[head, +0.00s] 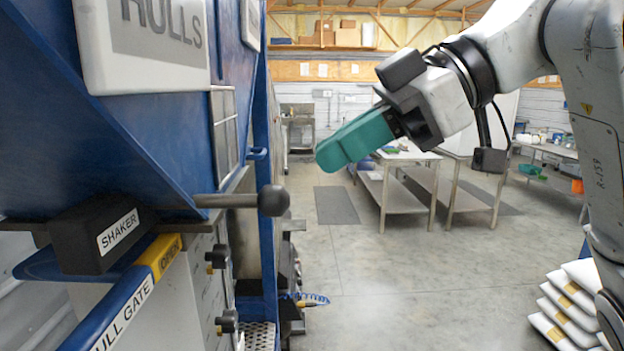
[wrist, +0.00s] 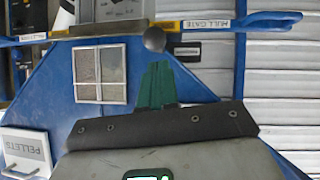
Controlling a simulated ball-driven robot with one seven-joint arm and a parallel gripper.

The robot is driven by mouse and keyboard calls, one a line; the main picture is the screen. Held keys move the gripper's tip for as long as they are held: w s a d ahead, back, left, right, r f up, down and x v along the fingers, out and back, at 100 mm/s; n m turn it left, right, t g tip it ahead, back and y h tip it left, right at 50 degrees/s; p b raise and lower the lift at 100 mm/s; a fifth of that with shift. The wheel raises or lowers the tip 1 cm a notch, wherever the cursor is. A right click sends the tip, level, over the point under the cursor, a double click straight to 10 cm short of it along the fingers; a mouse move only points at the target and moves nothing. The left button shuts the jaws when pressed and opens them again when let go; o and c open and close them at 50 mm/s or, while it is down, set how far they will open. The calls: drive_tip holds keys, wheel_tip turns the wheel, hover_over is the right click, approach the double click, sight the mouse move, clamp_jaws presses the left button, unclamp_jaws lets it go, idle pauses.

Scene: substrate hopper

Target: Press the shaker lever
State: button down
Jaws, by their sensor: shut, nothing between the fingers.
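The shaker lever (head: 232,201) is a grey rod with a round black knob (head: 273,200), sticking out to the right from beside the black box labelled SHAKER (head: 95,240). The lever looks about level. In the wrist view the knob (wrist: 154,39) shows just beyond my fingertips. My gripper (head: 326,160) has green fingers, shut and empty. In the head view it is above and to the right of the knob, pointing down-left, with a visible gap between them. The fingers also show in the wrist view (wrist: 155,70). I see no contact with the lever.
The blue hopper (head: 150,130) fills the left side. A blue HULL GATE bar (head: 115,308) with a yellow OPEN label runs below the shaker box. Smaller black knobs (head: 218,258) sit on the panel beneath. Steel tables (head: 385,185) and stacked white bags (head: 565,312) stand right. The middle floor is clear.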

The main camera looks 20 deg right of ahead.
drive_tip(key=v, duration=0.5)
drive_tip(key=shift+r, duration=0.1)
idle(1.3)
